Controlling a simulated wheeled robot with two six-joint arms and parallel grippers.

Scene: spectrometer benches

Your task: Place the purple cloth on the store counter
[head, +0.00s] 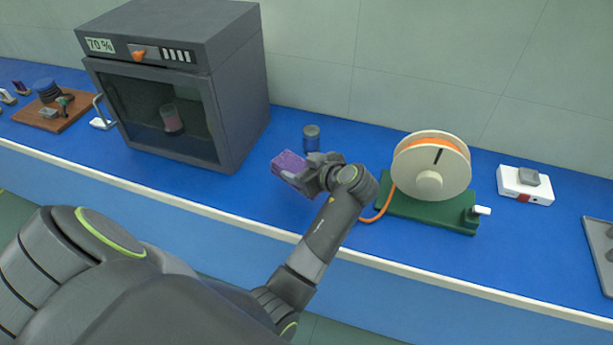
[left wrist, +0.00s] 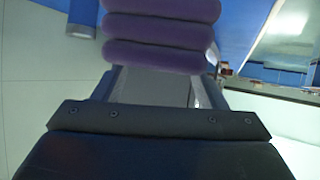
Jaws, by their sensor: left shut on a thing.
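The purple cloth (head: 288,163) is a small folded bundle over the blue counter (head: 245,203). My left gripper (head: 306,175) is shut on it, to the right of the grey oven-like cabinet. In the left wrist view the cloth (left wrist: 160,30) shows as thick purple folds between the fingers (left wrist: 155,85). I cannot tell whether the cloth touches the counter or is held just above it. My right gripper is not in view.
A dark cabinet (head: 235,95) with a glass door stands at the left. A small blue jar (head: 311,138) stands just behind the gripper. An orange cable reel (head: 432,165) on a green base is at the right, then a white box (head: 525,186) and a grey tray (head: 597,245).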

